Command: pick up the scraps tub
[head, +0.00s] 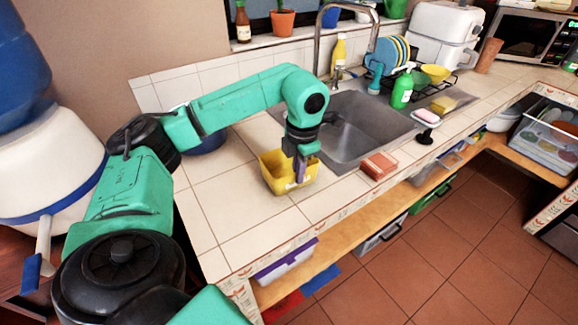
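A yellow tub (272,178), which looks like the scraps tub, stands on the tiled counter to the left of the sink. My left gripper (301,170) points down at the tub's right part, with its fingers overlapping the rim and front wall. The fingers are seen nearly edge-on, so I cannot tell whether they are apart or closed on the wall. The arm and gripper hide part of the tub's back and right side. My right gripper is not in view.
The steel sink (362,128) lies right of the tub, with a brown sponge or brick-like block (379,166) at its front edge. A blue bowl (208,142) sits behind my arm. The counter left of and in front of the tub is clear.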

